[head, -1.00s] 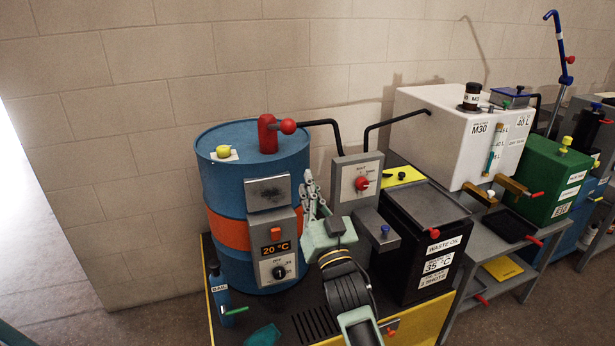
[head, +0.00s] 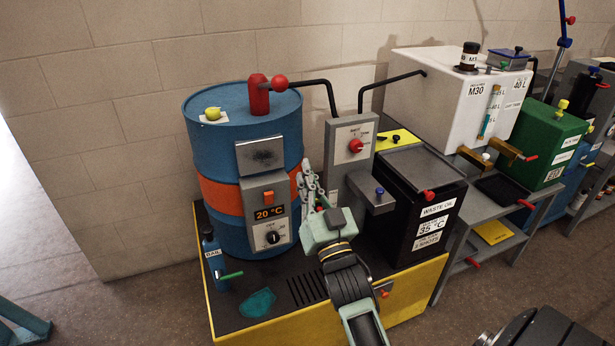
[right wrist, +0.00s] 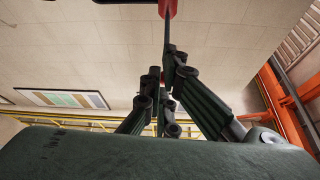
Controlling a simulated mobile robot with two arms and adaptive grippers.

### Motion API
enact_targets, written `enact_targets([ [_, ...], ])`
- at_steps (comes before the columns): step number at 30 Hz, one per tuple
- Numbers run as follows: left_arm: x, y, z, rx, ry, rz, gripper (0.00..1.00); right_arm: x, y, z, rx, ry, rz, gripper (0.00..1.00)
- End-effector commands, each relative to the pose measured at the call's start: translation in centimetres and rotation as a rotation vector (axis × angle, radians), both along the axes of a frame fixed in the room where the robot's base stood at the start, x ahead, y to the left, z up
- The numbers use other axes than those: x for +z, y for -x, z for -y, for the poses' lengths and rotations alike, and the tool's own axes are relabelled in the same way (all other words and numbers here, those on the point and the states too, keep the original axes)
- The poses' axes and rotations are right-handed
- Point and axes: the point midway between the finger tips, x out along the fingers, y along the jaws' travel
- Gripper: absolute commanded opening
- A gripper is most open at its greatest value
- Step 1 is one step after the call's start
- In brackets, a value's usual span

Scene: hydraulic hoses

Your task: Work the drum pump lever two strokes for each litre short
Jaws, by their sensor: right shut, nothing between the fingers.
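The blue drum (head: 222,145) with an orange band stands on a yellow-edged platform. On its lid is a red pump body (head: 259,96) with a red ball knob (head: 279,84) at its right; a black pipe (head: 328,92) runs from there to a grey box. My right gripper (head: 309,172) is shut and empty, in front of the drum's right side and below the knob. In the right wrist view its fingers (right wrist: 165,85) point up toward a dark rod with a red end. The white tank (head: 432,100), labelled M30, has a sight gauge (head: 489,112) with teal fill; its exact level is unreadable. My left gripper is out of view.
A grey box (head: 349,140) with a red knob stands right of the drum. A black waste oil container (head: 400,225) reads 35 °C. The drum panel (head: 268,213) reads 20 °C.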

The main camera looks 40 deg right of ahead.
Motion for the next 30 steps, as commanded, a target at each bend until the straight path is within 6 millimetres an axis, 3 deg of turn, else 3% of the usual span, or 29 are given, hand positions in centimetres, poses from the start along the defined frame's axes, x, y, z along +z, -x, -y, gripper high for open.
enact_targets([
  [9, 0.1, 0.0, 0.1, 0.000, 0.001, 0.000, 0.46, 0.2, 0.0, 0.0, 0.000, 0.001, 0.000, 0.00],
  [13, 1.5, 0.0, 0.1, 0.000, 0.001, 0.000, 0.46, 1.8, -0.1, -0.2, 0.002, 0.019, -0.003, 0.00],
  [17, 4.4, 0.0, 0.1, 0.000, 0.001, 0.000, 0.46, 5.3, -0.4, -0.5, 0.007, 0.059, -0.011, 0.00],
  [24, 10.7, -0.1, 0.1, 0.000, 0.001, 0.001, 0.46, 13.0, -0.9, -1.1, 0.004, 0.160, -0.032, 0.00],
  [30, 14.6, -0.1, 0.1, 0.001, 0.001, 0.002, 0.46, 18.1, -1.1, -1.3, -0.013, 0.229, -0.038, 0.00],
])
